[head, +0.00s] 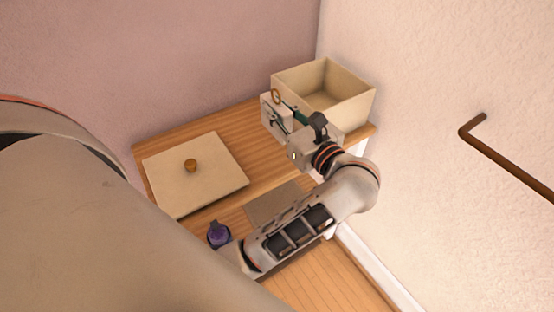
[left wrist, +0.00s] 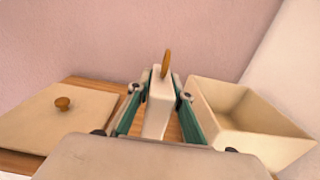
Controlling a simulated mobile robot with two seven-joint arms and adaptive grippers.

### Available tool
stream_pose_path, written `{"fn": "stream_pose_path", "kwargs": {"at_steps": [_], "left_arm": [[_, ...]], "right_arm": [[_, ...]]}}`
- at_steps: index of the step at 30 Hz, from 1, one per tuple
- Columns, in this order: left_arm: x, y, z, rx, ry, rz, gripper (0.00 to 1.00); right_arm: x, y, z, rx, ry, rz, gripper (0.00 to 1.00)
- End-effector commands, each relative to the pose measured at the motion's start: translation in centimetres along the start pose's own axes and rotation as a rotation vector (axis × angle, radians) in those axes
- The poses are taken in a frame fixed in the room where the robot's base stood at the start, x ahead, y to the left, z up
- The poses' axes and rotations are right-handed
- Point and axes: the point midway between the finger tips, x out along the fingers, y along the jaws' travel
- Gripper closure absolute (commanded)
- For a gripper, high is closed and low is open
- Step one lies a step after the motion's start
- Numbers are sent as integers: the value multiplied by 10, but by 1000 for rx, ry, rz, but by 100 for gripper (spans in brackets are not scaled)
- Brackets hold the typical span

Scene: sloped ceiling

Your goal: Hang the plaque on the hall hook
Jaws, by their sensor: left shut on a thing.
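The plaque (head: 267,106) is a pale, thick slab with a brown-gold ring (head: 276,96) at its top. My left gripper (head: 284,116) is shut on it, above the back of the wooden table, beside the open box. In the left wrist view the plaque (left wrist: 158,112) stands upright between the two green-sided fingers, its ring (left wrist: 166,63) seen nearly edge-on. The hook (head: 500,162) is a brown bar with a bent-up end, on the pale wall at the right, well apart from the plaque. My right gripper does not show.
The open cream box (head: 352,107) stands close right of the gripper, at the table's (head: 205,128) back corner. A cream lid (head: 215,170) with a brown knob lies at left. Space before the hook looks free.

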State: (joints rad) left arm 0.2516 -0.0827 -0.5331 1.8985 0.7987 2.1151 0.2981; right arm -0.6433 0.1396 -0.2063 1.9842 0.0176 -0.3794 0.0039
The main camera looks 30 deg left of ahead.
Motion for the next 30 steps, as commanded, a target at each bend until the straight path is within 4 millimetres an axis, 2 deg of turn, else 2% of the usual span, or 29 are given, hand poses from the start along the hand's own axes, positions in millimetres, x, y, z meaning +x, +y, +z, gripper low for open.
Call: {"fn": "stream_pose_path", "kwargs": {"at_steps": [9, 14, 17, 27, 30], "left_arm": [[0, 0, 1, -1, -4, 5, 100], [0, 0, -7, 1, -4, 4, 100], [0, 0, -20, 4, -4, 3, 100], [0, 0, -85, 8, -1, 4, 100], [0, 0, -95, 7, -2, 3, 100]], "right_arm": [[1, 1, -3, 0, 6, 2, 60], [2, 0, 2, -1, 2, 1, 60], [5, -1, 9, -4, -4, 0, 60], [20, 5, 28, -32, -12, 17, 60], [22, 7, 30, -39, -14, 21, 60]]}}
